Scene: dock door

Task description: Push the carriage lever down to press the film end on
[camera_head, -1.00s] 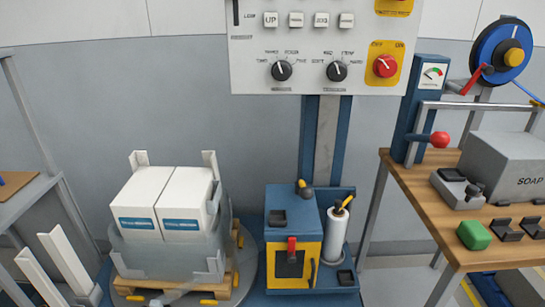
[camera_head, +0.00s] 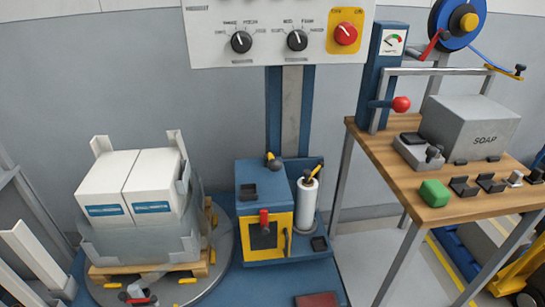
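The film carriage (camera_head: 249,206) is a blue and yellow box in front of a blue mast, low in the middle of the head view. A lever with a dark ball knob (camera_head: 273,162) stands at its top back edge. A red-topped handle (camera_head: 264,217) is on its yellow front, above a dark panel. A white film roll (camera_head: 308,205) stands upright at its right, with a yellow and black handle (camera_head: 316,172) at the top. I cannot tell for certain which handle is the carriage lever. The film end is not clearly distinguishable. My gripper is not in view.
Wrapped white boxes (camera_head: 130,188) stand on a wooden pallet on the round turntable (camera_head: 222,270) at left. A control panel (camera_head: 270,45) hangs above the mast. A wooden bench (camera_head: 440,205) at right holds a grey SOAP box (camera_head: 470,125) and small parts. Floor shows between carriage and bench.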

